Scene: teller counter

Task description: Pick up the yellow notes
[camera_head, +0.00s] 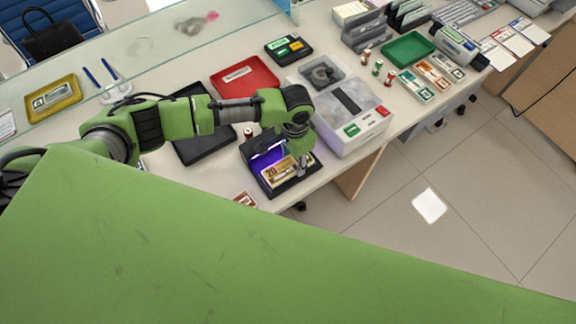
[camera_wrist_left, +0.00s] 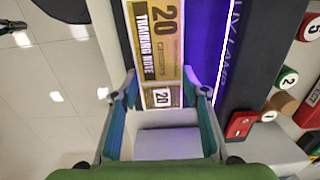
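The yellow notes (camera_head: 274,174) lie in the black box with a glowing violet UV lamp (camera_head: 251,162) near the counter's front edge. In the left wrist view the yellow notes (camera_wrist_left: 155,38) show a printed "20" and "TRAINING NOTE". My left gripper (camera_head: 300,166) is over the right end of the box, pointing down. In the left wrist view my left gripper (camera_wrist_left: 160,78) is open, with one finger at each side of the notes' near end. I cannot tell whether the fingers touch the notes. My right gripper is not in view.
A grey and white machine (camera_head: 352,118) stands close to the right of my left gripper. A red tray (camera_head: 244,79) and a black tray (camera_head: 196,150) are behind and left. A yellow tray (camera_head: 72,92) is at far left, a green tray (camera_head: 407,48) at back right.

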